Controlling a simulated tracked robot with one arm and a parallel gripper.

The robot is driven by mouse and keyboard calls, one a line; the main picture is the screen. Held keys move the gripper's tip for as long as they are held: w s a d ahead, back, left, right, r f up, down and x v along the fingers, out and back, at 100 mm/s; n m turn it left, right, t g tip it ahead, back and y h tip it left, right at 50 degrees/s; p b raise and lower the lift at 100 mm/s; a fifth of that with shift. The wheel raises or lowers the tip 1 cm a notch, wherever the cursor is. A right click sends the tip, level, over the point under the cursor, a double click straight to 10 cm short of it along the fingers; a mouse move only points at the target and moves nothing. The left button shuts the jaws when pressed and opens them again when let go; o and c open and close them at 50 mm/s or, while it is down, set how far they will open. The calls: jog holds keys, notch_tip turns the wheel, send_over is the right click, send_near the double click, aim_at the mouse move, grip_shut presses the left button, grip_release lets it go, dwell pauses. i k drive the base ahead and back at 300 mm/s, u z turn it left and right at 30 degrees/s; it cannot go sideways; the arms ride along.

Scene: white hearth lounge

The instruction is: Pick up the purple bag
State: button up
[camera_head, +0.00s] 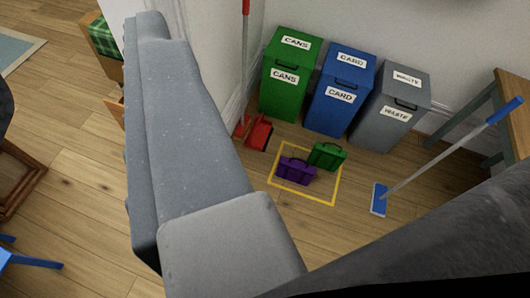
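The purple bag (296,170) stands on the wooden floor inside a yellow marked square (337,190), with its handle on top. A green bag (327,156) stands close behind it to the right, in the same square. My grey arm fills the left middle of the picture and the lower part. No gripper fingers can be made out, so I cannot see where my gripper is relative to the purple bag. Nothing covers the purple bag.
Green (288,75), blue (340,92) and grey (390,108) bins stand behind the square along the wall. A red dustpan (259,133) lies left, a blue mop (379,199) right. A wooden table (515,90) stands at right. Floor in front is clear.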

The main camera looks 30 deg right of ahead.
aim_at(290, 170)
jog(key=z, duration=0.1)
jog(key=i, duration=1.55)
jog(key=z, duration=0.95)
jog(key=i, duration=0.6)
jog(key=z, duration=0.3)
jog(key=k, duration=0.95)
jog(key=z, duration=0.15)
jog(key=i, duration=0.9)
jog(key=u, duration=0.05)
